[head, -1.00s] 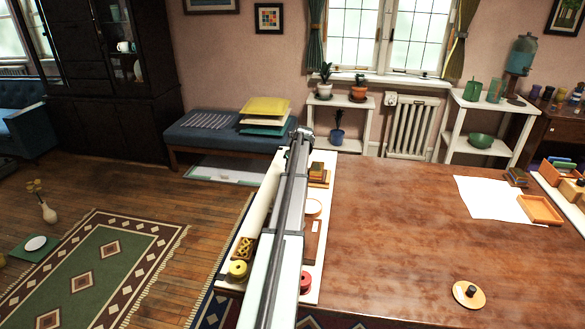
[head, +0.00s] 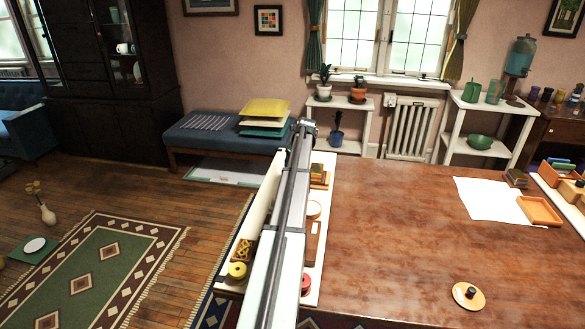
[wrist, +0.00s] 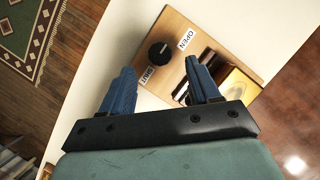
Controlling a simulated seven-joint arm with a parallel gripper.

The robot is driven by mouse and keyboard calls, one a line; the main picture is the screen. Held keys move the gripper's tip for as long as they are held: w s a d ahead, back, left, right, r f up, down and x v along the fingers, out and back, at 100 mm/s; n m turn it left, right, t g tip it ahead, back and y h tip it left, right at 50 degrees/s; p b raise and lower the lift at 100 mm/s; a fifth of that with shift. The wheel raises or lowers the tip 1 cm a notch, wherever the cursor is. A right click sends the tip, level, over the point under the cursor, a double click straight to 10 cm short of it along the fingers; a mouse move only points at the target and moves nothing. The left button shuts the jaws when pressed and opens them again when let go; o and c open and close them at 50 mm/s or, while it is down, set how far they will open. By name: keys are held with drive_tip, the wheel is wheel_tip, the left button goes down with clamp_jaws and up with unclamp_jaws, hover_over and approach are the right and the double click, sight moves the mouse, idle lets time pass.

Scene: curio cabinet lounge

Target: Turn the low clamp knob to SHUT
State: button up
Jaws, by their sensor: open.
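The black clamp knob (wrist: 157,54) stands on a wooden panel (wrist: 178,28) in the wrist view. A white OPEN label (wrist: 186,39) lies to its right and a white SHUT label (wrist: 147,75) below it. I cannot clearly tell which way the knob points. My gripper (wrist: 160,66) is open, with one blue finger to the lower left of the knob and the other to its lower right. The fingers appear apart from the knob. In the head view my arm covers much of the white board, and I cannot make out the knob or gripper there.
The white board (wrist: 93,60) surrounds the panel. A dark-framed yellow piece (wrist: 238,88) sits right of the right finger. In the head view, yellow discs (head: 237,270) and a red disc (head: 306,283) flank my arm. The brown tabletop (head: 400,230) is mostly clear.

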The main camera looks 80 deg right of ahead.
drive_tip(key=v, duration=0.8)
drive_tip(key=shift+r, duration=0.35)
drive_tip(key=shift+s+a, duration=0.1)
drive_tip(key=shift+a, duration=0.05)
